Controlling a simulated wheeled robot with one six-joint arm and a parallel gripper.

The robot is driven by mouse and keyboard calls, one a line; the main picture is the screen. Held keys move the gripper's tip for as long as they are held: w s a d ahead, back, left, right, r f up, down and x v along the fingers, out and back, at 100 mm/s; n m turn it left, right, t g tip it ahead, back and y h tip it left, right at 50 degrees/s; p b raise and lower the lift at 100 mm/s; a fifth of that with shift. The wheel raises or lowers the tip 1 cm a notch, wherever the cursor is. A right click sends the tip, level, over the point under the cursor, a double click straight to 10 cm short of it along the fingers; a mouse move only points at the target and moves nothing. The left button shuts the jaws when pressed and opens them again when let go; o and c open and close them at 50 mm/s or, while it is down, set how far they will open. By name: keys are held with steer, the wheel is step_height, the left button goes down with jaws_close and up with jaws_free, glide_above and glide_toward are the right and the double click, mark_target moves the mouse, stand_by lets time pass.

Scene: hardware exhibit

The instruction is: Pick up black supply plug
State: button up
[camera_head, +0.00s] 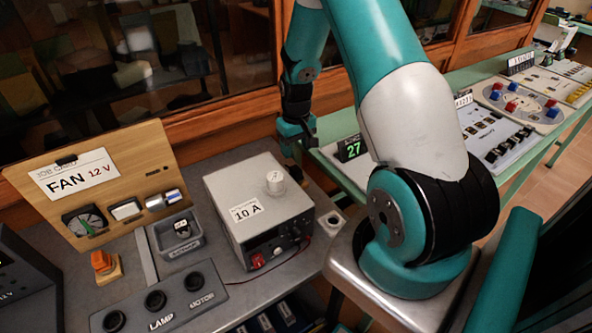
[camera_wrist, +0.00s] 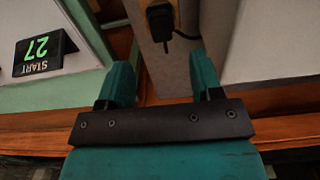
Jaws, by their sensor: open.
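A black plug (camera_wrist: 160,20) with a dark cord shows at the top of the wrist view, on a grey surface beside a pale box side. In the head view my gripper (camera_head: 298,142) hangs behind the grey 10 A supply box (camera_head: 257,201), above the back of the bench. I cannot make out the plug in the head view.
A wooden FAN 12 V panel (camera_head: 100,180) and a LAMP/MOTOR socket strip (camera_head: 160,302) stand left on the grey bench. A black "27" sign (camera_head: 352,149) stands on the green table at right. A wooden window frame (camera_head: 240,107) runs close behind my gripper.

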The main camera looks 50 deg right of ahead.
mark_target(296, 168)
step_height(296, 168, down, 9)
steer(key=p, duration=0.3)
steer(key=shift+w, duration=0.1)
steer(key=shift+r, duration=0.1)
steer(key=c, duration=0.8)
step_height(296, 168, up, 20)
steer(key=b, duration=0.4)
